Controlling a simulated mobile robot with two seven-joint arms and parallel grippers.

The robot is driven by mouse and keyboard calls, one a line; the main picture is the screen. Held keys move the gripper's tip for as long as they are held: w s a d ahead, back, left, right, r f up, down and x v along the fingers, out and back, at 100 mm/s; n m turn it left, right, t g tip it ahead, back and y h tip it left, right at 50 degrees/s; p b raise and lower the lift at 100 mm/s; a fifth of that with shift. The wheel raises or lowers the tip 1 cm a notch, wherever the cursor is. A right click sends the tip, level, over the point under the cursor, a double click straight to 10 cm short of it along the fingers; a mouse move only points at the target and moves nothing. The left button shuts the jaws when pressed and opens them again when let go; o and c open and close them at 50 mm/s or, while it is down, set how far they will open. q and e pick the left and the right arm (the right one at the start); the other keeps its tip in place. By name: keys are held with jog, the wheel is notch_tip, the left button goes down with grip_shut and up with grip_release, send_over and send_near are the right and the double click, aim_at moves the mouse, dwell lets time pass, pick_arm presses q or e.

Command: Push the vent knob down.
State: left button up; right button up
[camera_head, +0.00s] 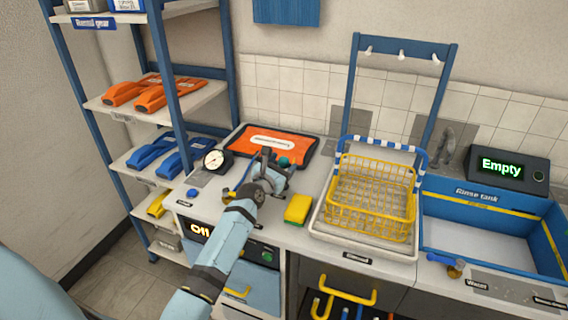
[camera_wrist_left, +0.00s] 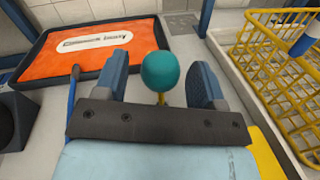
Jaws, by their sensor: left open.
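The vent knob is a round teal ball on a thin yellow stem. In the left wrist view, the vent knob (camera_wrist_left: 160,71) shows between the two open fingers of my left gripper (camera_wrist_left: 160,82), with a gap on each side. In the head view, the vent knob (camera_head: 284,161) is partly hidden behind my left gripper (camera_head: 277,167), which is open and reaches over the bench. I cannot tell whether the gripper touches the knob. My right gripper is not in view.
An orange mat in a black tray (camera_head: 315,151) lies behind the knob. A round gauge (camera_head: 216,159) stands to the left. A yellow sponge (camera_head: 298,208) and a yellow wire basket (camera_head: 372,198) are to the right. A blue rinse tank (camera_head: 480,215) stands further right.

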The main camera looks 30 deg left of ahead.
pick_arm(q)
jog(key=shift+w, duration=0.6)
grip_shut()
notch_tip(320, 180, down, 3)
jog(key=shift+f+b, duration=0.15)
jog(key=shift+b, duration=0.8)
grip_release()
